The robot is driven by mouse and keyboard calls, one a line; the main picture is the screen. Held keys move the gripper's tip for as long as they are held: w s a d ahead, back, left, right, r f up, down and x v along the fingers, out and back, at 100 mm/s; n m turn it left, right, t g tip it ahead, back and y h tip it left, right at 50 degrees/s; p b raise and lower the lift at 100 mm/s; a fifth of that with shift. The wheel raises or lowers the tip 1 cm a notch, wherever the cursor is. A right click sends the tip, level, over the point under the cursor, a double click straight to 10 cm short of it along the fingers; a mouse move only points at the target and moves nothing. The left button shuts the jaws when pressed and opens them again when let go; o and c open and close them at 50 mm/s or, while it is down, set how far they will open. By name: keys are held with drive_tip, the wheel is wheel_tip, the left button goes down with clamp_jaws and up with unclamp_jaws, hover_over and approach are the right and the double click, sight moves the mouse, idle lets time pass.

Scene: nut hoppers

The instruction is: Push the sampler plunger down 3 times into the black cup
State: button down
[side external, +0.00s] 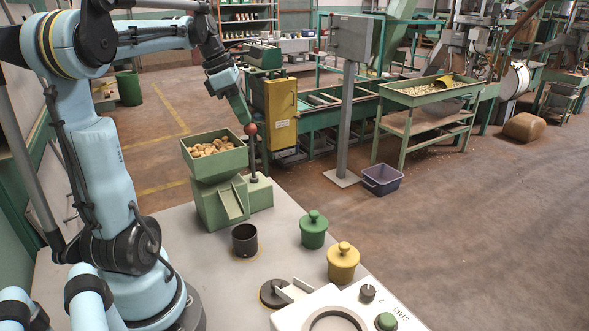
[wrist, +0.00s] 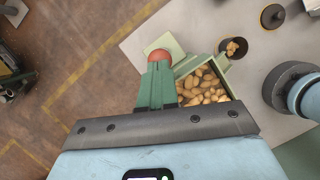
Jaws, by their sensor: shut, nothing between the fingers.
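The green sampler hopper (side external: 213,168) stands on the bench's far edge and is full of nuts. Its plunger has a red ball knob (side external: 250,129) on an upright rod beside the hopper; the knob also shows in the wrist view (wrist: 160,54). My gripper (side external: 245,120), with green fingers shut and empty, points down at the knob; its tips are at the knob's top, and I cannot tell whether they touch. The black cup (side external: 245,242) stands upright in front of the hopper's chute. In the wrist view, a few nuts lie inside the cup (wrist: 222,47).
A green lidded pot (side external: 313,232) and a yellow one (side external: 342,263) stand right of the cup. A black disc with a knob (side external: 273,293) and a white panel (side external: 335,310) lie nearer. A yellow box (side external: 281,113) stands behind the plunger, beyond the bench.

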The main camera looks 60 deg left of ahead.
drive_tip(key=shift+f, duration=0.1)
drive_tip(key=shift+f, duration=1.8)
drive_tip(key=shift+r, duration=0.1)
drive_tip(key=v, duration=1.4)
drive_tip(key=shift+r, duration=0.2)
idle(0.3)
drive_tip(key=r+n, duration=0.1)
drive_tip(key=d+r+n, duration=0.1)
drive_tip(key=d+r+n+y, duration=0.1)
drive_tip(key=shift+s+r+n, duration=0.15)
drive_tip(key=shift+s+n, duration=0.1)
drive_tip(key=shift+n, duration=0.05)
